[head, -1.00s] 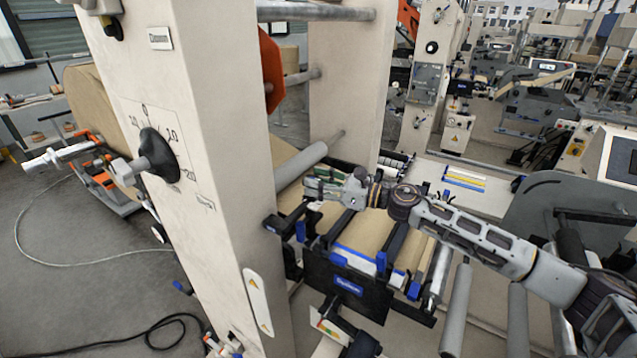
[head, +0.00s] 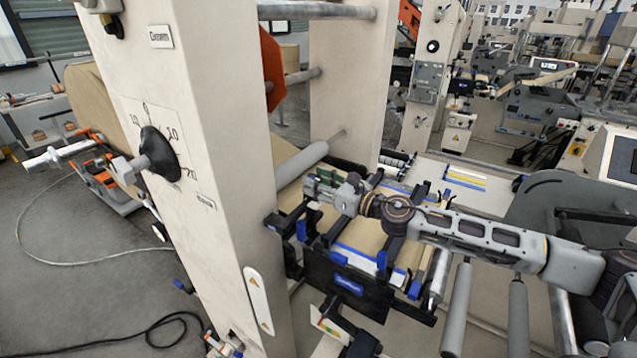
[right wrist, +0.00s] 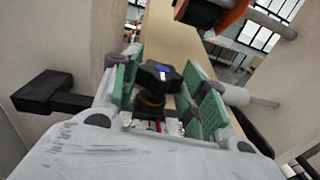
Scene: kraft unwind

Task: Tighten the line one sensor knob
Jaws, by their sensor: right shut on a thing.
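A black lobed knob (right wrist: 155,75) with a blue centre shows in the right wrist view, with a dark and yellowish collar below it. My right gripper (right wrist: 164,86) has its green-padded fingers on either side of the knob and is shut on it. In the head view my right gripper (head: 312,187) is over the web frame, beside the near cream column; the knob is hidden there. My left gripper is not in view.
The cream column (head: 215,150) with a black dial knob (head: 158,154) stands left of my gripper. A grey roller (head: 302,163) is just behind it. A black bracket (right wrist: 45,92) juts out left in the wrist view. A black front plate with a label (head: 345,285) is below.

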